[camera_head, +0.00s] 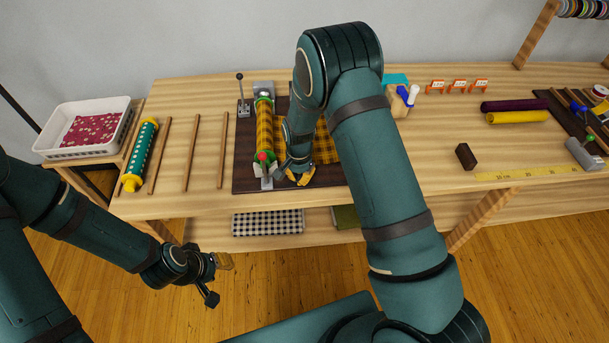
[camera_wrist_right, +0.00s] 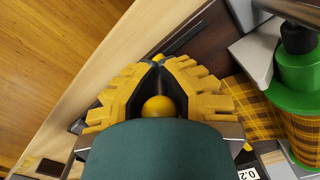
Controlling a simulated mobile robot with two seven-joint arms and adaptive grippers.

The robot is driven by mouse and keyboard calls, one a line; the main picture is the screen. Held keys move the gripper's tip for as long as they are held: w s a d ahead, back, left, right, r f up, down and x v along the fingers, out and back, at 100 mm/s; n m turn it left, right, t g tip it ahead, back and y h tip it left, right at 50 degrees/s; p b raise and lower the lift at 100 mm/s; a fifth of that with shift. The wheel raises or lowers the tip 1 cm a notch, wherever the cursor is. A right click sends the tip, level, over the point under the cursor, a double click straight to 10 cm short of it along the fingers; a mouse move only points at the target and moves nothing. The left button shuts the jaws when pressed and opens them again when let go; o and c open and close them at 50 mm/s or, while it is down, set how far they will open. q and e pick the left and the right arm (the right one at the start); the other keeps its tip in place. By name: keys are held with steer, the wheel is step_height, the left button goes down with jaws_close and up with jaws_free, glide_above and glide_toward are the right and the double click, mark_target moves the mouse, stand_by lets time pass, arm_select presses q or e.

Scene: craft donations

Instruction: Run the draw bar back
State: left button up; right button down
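A roll of yellow plaid cloth (camera_head: 264,126) with green ends lies on a dark brown mat (camera_head: 246,150), between metal holders; a red knob (camera_head: 263,156) is at its near end. More plaid cloth (camera_head: 325,150) spreads to the right, partly hidden by my right arm. My right gripper (camera_head: 298,177) is low at the mat's front edge. In the right wrist view its yellow fingers (camera_wrist_right: 158,64) close around a yellow ball knob (camera_wrist_right: 158,106), seemingly the draw bar's; a dark rod (camera_wrist_right: 182,38) shows beyond them. My left gripper (camera_head: 216,279) is open and empty before the table.
Wooden sticks (camera_head: 191,152) and a teal roll (camera_head: 140,153) lie left, by a white basket (camera_head: 76,142). A dark block (camera_head: 465,156) and yellow ruler (camera_head: 530,172) lie right. Checked cloth (camera_head: 268,222) lies on the lower shelf.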

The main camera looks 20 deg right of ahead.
steer(key=c, duration=1.1)
jaws_free()
steer(key=shift+o, duration=0.2)
steer(key=shift+r, duration=0.1)
step_height(320, 180, up, 12)
steer(key=shift+s+f, duration=0.1)
